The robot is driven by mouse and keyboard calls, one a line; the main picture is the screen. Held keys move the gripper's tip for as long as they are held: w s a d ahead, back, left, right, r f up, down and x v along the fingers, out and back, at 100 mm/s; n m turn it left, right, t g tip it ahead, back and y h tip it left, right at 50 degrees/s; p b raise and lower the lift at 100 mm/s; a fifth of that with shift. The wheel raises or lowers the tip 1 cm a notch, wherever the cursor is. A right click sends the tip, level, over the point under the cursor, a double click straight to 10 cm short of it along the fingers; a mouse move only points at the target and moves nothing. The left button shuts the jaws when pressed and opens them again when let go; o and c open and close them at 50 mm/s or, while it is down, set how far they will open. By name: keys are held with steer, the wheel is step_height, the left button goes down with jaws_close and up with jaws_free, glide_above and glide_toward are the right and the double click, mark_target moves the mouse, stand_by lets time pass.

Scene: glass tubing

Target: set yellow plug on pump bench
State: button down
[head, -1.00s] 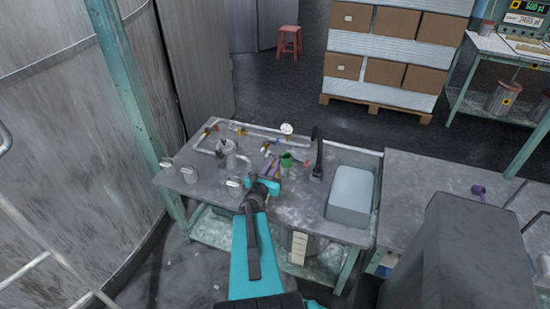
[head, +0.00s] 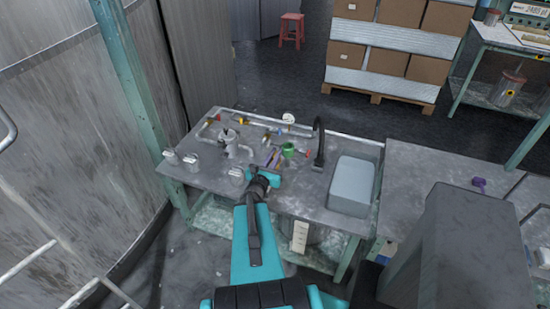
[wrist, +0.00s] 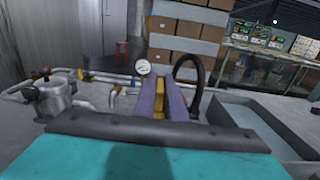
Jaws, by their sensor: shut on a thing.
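The pump bench (head: 305,205) is a grey worktop with a metal pump (head: 229,138), pipes and a sink, left of centre in the head view. My gripper (wrist: 160,100) shows two purple fingers in the wrist view, with a small yellow piece, the yellow plug (wrist: 159,104), between them. The gripper is shut on it. Most of the plug is hidden by the fingers and the wrist's dark edge. In the head view my gripper (head: 273,158) is over the middle of the bench, near a green funnel-like part (head: 288,149). I cannot tell its height above the top.
A black curved tap (head: 319,140) and a pale sink (head: 350,186) stand to the right of my gripper. A round gauge (head: 288,118) and pipes lie behind it. The front strip of worktop looks clear.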

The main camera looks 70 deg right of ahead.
steer(key=w+a+r+n+t+y+b, duration=0.1)
steer(key=w+a+r+n+t, duration=0.2)
steer(key=w+a, duration=1.05)
steer(key=w+a+r+t+b, duration=0.2)
steer(key=w+a+r, duration=0.3)
steer(key=w+a, duration=0.85)
steer(key=w+a+r+n+t+y, duration=0.1)
steer(key=w+a, duration=0.2)
steer(key=a, duration=0.8)
steer(key=w+a+r+n+t+y+b, duration=0.1)
steer(key=w+a, duration=0.3)
steer(key=a, duration=0.8)
steer(key=w+a+r+n+t, duration=0.1)
steer(key=w+a+n+t, duration=0.1)
steer(key=a, duration=1)
steer(key=shift+w+a+r+t+y+b, duration=0.15)
steer(key=shift+w+r+t+y+b, duration=0.3)
steer(key=shift+w, duration=0.45)
steer(key=shift+d, duration=0.2)
